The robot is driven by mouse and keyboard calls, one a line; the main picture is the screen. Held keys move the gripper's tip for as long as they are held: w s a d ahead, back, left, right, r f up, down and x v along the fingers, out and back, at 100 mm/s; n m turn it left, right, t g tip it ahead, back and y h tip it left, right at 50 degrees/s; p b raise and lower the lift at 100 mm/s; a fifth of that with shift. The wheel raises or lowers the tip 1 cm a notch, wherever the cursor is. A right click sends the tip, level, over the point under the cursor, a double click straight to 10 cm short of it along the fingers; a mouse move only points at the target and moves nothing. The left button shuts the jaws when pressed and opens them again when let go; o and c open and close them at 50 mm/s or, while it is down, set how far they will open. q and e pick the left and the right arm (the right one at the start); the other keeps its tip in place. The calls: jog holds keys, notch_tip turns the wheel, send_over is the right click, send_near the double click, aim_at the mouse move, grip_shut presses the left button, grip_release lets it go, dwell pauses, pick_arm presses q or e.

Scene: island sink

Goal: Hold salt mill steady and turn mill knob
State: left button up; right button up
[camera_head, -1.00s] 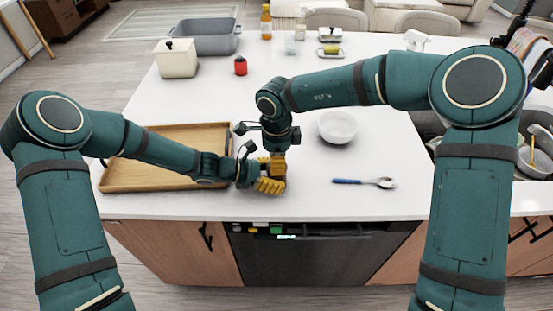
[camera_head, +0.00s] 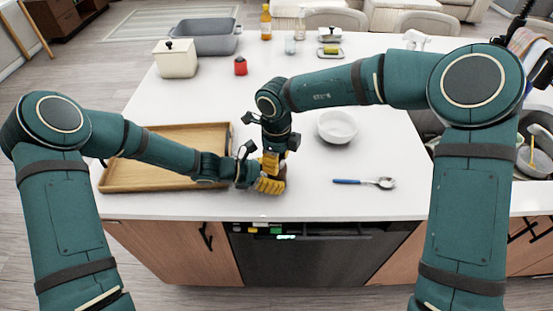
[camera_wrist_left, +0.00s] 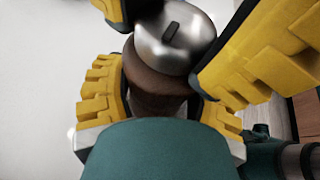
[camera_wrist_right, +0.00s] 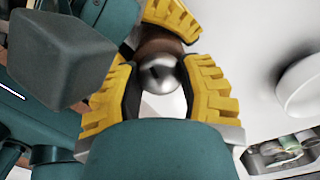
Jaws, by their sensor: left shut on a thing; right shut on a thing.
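The salt mill has a dark brown body (camera_wrist_left: 157,90) and a shiny silver knob (camera_wrist_left: 176,45) with a dark slot on top, seen in the left wrist view. My left gripper (camera_head: 269,185) is shut around the brown body, low near the counter's front edge. My right gripper (camera_head: 272,162) comes from above and is shut on the silver knob, which also shows between its fingers in the right wrist view (camera_wrist_right: 160,75). In the head view the grippers hide most of the mill.
A wooden tray (camera_head: 120,177) lies under my left forearm. A white bowl (camera_head: 337,127) and a blue-handled spoon (camera_head: 364,182) are to the right. The white counter (camera_head: 310,205) is clear around the spoon.

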jog(key=shift+a+m, duration=0.1)
jog(key=shift+m, duration=0.3)
jog(key=o, duration=1.2)
notch_tip(320, 180, up, 12)
